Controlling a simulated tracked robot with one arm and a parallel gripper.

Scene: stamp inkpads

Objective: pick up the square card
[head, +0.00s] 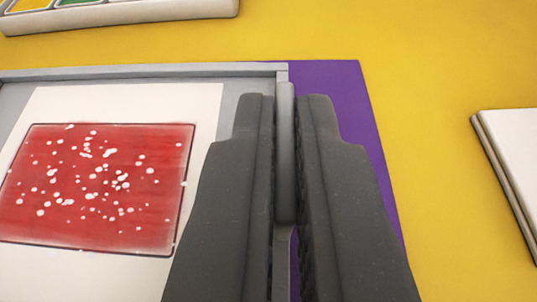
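A cream card (205,110) with a red, white-speckled rectangle (100,185) printed on it lies in a grey shallow tray at left; the frame cuts it off, so I cannot tell whether it is square. My gripper (285,105) is right of this card, over the tray's right edge. Its two dark fingers are close together, with a slim, rounded grey piece (285,150) between them. I cannot tell whether they grip that piece, whether it belongs to the tray, or whether it is a card seen edge-on. The left finger hides the card's lower right part.
The grey tray's rim (150,71) runs along its back. A purple sheet (340,110) shows at the tray's right. A thick white pad or stack (515,150) is at the right edge. A pale paint case (130,14) stands at the back left. Yellow table (430,80) is clear between.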

